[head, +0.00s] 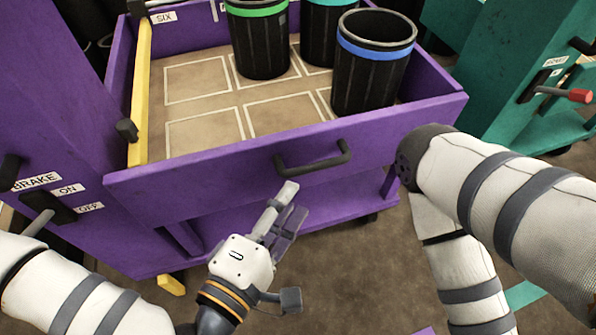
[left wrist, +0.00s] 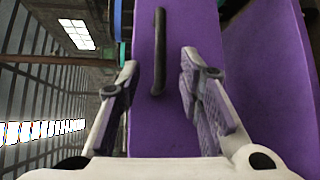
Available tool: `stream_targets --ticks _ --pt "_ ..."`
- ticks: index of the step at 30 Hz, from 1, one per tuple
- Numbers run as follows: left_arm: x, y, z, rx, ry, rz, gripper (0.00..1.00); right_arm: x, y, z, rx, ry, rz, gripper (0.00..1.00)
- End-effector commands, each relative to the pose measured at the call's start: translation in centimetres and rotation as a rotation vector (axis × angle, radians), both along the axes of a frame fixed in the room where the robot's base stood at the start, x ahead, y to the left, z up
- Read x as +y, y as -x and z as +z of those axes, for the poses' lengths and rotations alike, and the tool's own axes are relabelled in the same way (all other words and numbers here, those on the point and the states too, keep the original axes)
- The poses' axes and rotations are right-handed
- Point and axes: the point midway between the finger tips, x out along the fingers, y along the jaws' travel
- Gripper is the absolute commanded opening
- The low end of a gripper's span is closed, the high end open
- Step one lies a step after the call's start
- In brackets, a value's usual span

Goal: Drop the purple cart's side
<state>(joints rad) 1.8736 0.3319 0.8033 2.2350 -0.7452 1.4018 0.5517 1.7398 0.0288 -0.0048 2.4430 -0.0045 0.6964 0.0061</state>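The purple cart's side (head: 225,172) stands up along the near edge of the cart's deck. A black bar handle (head: 313,158) is fixed to its outer face. My left gripper (head: 285,205) is just below and in front of the handle, apart from it as far as I can tell. In the left wrist view the left gripper (left wrist: 160,75) is open and empty, with the handle (left wrist: 158,50) lying ahead between its fingers against the purple side (left wrist: 190,25). My right arm comes in from the right, but its gripper is out of view.
Dark bins with a green band (head: 262,45) and a blue band (head: 372,70) stand on the cart's deck (head: 200,120), which has outlined squares. A yellow bar (head: 141,90) runs along the deck's left edge. Brake labels (head: 37,181) are on the left post. A teal cart (head: 500,90) stands right.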

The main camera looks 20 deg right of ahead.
Motion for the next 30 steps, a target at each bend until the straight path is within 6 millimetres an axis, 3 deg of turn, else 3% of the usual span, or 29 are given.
stream_targets --ticks 10,15,22,23,27,30 --pt "-5.7 -5.8 -1.1 -0.001 -0.005 -0.002 0.33 0.0 0.2 -0.7 0.008 0.0 0.0 0.4" --pt "-6.7 -6.9 -1.3 0.001 -0.006 -0.003 0.33 0.0 0.3 -0.8 0.01 0.0 0.0 0.4" --pt "-6.8 -7.0 -1.3 0.002 -0.006 -0.004 0.33 0.0 0.3 -0.8 0.009 0.0 0.0 0.4" --pt "-6.8 -7.0 -1.3 0.002 -0.006 -0.004 0.31 0.0 0.3 -0.8 0.009 0.0 0.0 0.4" --pt "-6.8 -7.0 -1.3 0.002 -0.006 -0.004 0.0 0.0 0.3 -0.8 0.01 0.0 0.0 0.4" --pt "-6.8 -7.0 -1.3 0.002 -0.006 -0.004 0.0 0.0 0.3 -0.8 0.01 0.0 0.0 0.4"
